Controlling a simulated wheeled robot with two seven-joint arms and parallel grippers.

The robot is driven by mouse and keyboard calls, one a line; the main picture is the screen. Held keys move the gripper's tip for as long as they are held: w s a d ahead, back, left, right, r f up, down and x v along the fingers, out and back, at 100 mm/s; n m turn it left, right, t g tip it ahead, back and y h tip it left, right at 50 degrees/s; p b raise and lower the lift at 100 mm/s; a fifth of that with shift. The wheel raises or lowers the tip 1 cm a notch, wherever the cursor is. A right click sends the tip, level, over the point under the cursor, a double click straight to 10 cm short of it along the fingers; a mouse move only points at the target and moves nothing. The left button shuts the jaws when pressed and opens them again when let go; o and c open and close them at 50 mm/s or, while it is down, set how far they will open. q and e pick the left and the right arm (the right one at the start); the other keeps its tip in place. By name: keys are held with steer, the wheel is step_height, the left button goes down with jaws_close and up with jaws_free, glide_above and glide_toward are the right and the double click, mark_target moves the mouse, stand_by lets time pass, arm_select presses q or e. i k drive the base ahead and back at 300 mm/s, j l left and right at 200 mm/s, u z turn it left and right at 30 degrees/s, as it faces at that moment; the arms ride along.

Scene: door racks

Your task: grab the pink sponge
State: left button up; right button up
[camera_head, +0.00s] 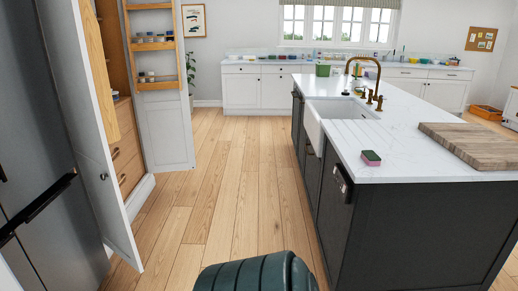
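Neither of my grippers shows in the head view.
The dark island (415,230) stands at the right with a white sink (342,108), a brass faucet (365,68) and a wooden cutting board (470,143). An open cabinet door (100,130) and a fridge (35,150) are at the left. The wooden floor (225,190) between is clear.

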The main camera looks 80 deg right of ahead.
mark_target(371, 158)
steer(key=l+z, duration=0.1)
steer(key=z, duration=1.2)
steer(key=j+z, duration=0.1)
steer(key=z, duration=2.15)
